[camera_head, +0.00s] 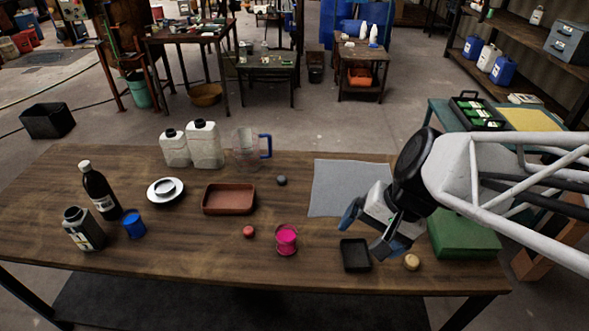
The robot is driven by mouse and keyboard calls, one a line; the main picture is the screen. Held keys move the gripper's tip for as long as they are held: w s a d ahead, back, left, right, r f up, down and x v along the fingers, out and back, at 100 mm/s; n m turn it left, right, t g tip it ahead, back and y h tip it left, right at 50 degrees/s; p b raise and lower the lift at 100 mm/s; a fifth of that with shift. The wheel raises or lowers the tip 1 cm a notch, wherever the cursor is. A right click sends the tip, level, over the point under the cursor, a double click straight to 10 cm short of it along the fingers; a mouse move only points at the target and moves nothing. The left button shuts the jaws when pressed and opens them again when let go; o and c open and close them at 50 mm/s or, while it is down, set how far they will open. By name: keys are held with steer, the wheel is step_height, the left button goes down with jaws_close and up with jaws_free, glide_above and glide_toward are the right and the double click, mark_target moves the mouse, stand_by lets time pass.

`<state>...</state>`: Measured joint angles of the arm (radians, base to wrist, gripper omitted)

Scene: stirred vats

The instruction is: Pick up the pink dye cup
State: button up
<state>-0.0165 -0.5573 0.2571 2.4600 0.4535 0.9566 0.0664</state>
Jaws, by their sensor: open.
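The pink dye cup (286,241) stands upright on the wooden table (180,258), near the front and middle. My gripper (362,238) is open and empty. It hangs above the table to the right of the pink cup, over the black tray's back edge and the grey mat's front. It is clear of the cup. Nothing hides the cup.
Near the cup are a small red ball (249,232), a black tray (355,256) and a reddish-brown tray (229,187). A blue cup (134,224) and bottles stand left. A grey mat (338,180), tan ball (411,262) and green box (465,236) lie right.

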steer(key=w+a+f+m+y, duration=0.4)
steer(key=a+f+m, duration=0.1)
steer(key=a+f, duration=0.15)
steer(key=m+t+y, duration=0.3)
steer(key=m+y, duration=0.1)
steer(key=m, duration=0.5)
glide_above(295, 241)
steer(key=s+d, duration=0.3)
steer(key=s, duration=0.2)
step_height(295, 241, down, 10)
steer(key=w+f+m+t, duration=0.1)
steer(key=f+m, duration=0.1)
steer(key=f+m+t, duration=0.1)
steer(key=f+m, duration=0.1)
steer(key=w+f+m+t, duration=0.1)
steer(key=f+m, duration=0.1)
steer(key=shift+w+d+f+h, duration=0.3)
steer(key=shift+f+h, duration=0.05)
steer(key=shift+h, duration=0.05)
steer(key=shift+w+d+f+m+t, duration=0.1)
steer(key=shift+f+m+t, duration=0.2)
steer(key=shift+f, duration=0.1)
steer(key=shift+x, duration=1.3)
steer(key=shift+x, duration=2.6)
